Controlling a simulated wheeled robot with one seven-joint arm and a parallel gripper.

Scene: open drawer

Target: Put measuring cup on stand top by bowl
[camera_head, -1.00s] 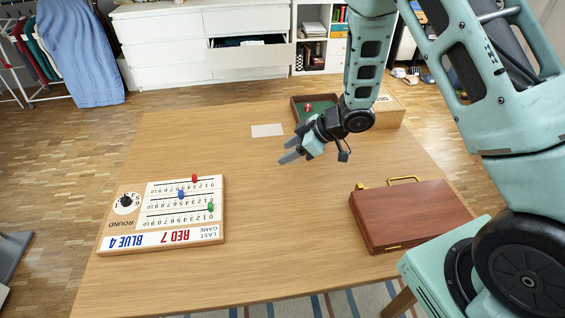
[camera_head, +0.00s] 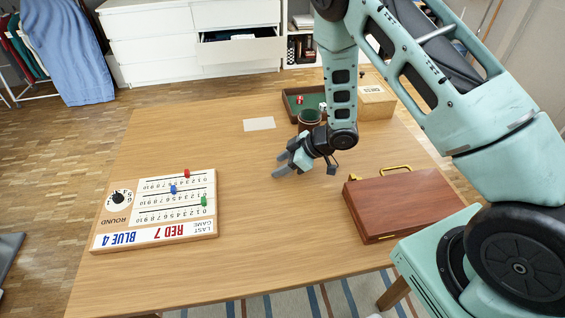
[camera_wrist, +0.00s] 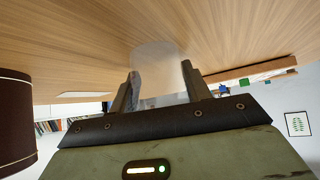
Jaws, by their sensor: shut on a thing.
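My gripper (camera_head: 283,166) is low over the middle of the wooden table, left of the brown case. In the wrist view its two fingers (camera_wrist: 162,88) are apart, with a pale, see-through thing (camera_wrist: 158,58) between them. My gripper is shut on this thing, which may be the measuring cup; its shape is too faint to tell. It does not stand out in the head view. I cannot make out a stand or a bowl in either view.
The table (camera_head: 240,270) holds a score board (camera_head: 160,208), a brown case (camera_head: 405,203), a white card (camera_head: 259,124), a green-lined tray (camera_head: 292,104), a dark cup (camera_head: 309,117) and a wooden box (camera_head: 376,101). Behind stands a white dresser with an open drawer (camera_head: 240,51). The table's front middle is clear.

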